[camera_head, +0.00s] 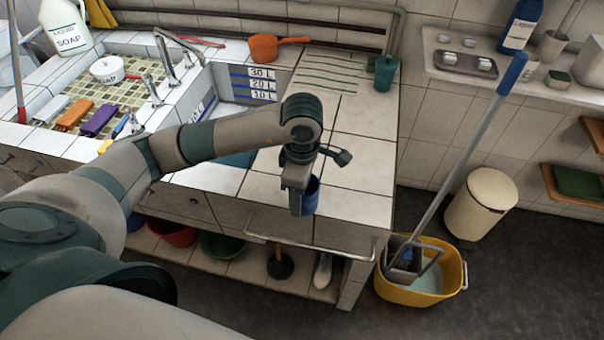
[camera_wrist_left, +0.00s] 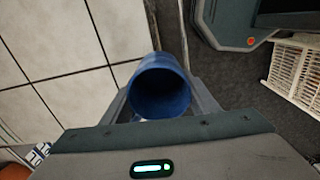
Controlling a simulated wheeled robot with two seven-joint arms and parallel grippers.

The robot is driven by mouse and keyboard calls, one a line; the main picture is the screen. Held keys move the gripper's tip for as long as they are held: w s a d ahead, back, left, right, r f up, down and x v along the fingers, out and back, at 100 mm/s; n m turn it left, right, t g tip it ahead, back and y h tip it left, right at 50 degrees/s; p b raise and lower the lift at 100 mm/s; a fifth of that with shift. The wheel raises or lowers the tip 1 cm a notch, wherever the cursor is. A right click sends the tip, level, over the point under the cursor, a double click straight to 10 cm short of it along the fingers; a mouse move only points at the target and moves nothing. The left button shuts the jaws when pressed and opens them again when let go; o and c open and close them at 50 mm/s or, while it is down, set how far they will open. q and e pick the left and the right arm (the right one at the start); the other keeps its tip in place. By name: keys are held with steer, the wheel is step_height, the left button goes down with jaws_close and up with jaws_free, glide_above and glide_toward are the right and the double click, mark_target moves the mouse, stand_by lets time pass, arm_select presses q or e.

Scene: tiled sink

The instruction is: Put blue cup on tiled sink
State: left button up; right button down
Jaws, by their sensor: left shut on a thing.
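A blue cup (camera_head: 311,196) shows in the head view just right of my left gripper (camera_head: 303,206), partly hidden by it. In the left wrist view the cup (camera_wrist_left: 159,88) sits between the fingers of my left gripper (camera_wrist_left: 160,95), its open mouth toward the camera. The gripper is shut on the cup, near the front edge of the tiled sink (camera_head: 352,185). In the wrist view the white tiles lie left of the cup and dark floor lies to the right. I cannot tell whether the cup touches the tiles. My right gripper is not in view.
The tiled top right of my arm is mostly clear. A green cup (camera_head: 385,73) and an orange pan (camera_head: 277,46) stand at its back. A metal rail (camera_head: 310,244) runs along the front. A yellow mop bucket (camera_head: 425,282) and a bin (camera_head: 481,204) stand on the floor at right.

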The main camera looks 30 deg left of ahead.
arm_select(q)
steer(key=m, duration=0.2)
steer(key=s+m, duration=0.1)
steer(key=m, duration=0.1)
steer(key=shift+s+d+f, duration=0.1)
steer(key=shift+d+f, duration=0.05)
steer(key=shift+f, duration=0.25)
steer(key=m, duration=0.1)
steer(key=s+m, duration=0.1)
steer(key=m, duration=0.1)
steer(key=f+m, duration=0.1)
steer(key=m, duration=0.1)
steer(key=shift+s+d, duration=0.25)
steer(key=shift+s, duration=0.05)
steer(key=s+m, duration=0.1)
steer(key=m, duration=0.2)
steer(key=s+f+m, duration=0.1)
steer(key=m, duration=0.3)
steer(key=s+d+f+m, duration=0.1)
steer(key=m, duration=0.3)
steer(key=shift+s, duration=0.15)
